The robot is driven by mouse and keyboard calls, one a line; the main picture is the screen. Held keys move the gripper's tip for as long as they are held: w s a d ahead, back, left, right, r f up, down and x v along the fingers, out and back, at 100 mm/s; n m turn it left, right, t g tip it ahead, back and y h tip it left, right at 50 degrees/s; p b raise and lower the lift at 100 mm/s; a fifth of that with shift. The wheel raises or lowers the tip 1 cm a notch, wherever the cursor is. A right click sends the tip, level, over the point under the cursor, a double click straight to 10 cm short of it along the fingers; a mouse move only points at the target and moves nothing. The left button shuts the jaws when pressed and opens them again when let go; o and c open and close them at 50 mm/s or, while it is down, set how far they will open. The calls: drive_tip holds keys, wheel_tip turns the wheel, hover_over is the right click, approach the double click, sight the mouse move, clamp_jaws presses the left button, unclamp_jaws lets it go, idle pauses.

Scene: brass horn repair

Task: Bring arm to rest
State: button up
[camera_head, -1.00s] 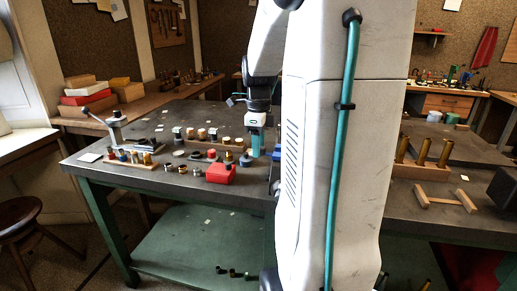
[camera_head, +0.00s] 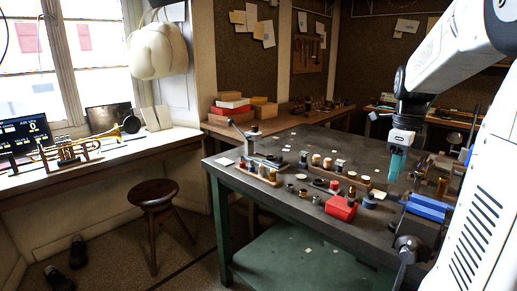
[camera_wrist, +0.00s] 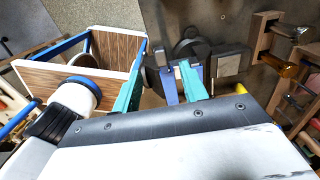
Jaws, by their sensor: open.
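My arm (camera_head: 455,55) comes in from the right of the head view, bent at the elbow. My gripper (camera_head: 397,163) points down above the dark workbench (camera_head: 290,215), near its right part, with teal fingers. In the wrist view my gripper (camera_wrist: 160,88) shows two teal fingers spread well apart. No held object is clear between them. A blue piece (camera_wrist: 169,86) shows close to the right finger, and I cannot tell its distance.
The workbench carries a red box (camera_head: 341,208), a blue block (camera_head: 428,207), a small vise (camera_head: 246,138) and several small parts. A stool (camera_head: 153,196) stands left; a trumpet (camera_head: 70,152) rests by the window.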

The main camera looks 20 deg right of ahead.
drive_tip(key=shift+n, duration=0.9)
drive_tip(key=s+a+f+n, duration=0.1)
drive_tip(key=s+a+n, duration=0.3)
drive_tip(key=a+n, duration=0.6)
drive_tip(key=s+a+f+n+t, duration=0.1)
drive_tip(key=s+a+n, duration=0.3)
drive_tip(key=a+n, duration=0.5)
drive_tip(key=s+a+f+n, duration=0.1)
drive_tip(key=s+a+n, duration=0.3)
drive_tip(key=a+n, duration=0.6)
drive_tip(key=shift+s+a+f+n, duration=0.3)
drive_tip(key=shift+s+a+f, duration=0.05)
drive_tip(key=shift+a, duration=0.3)
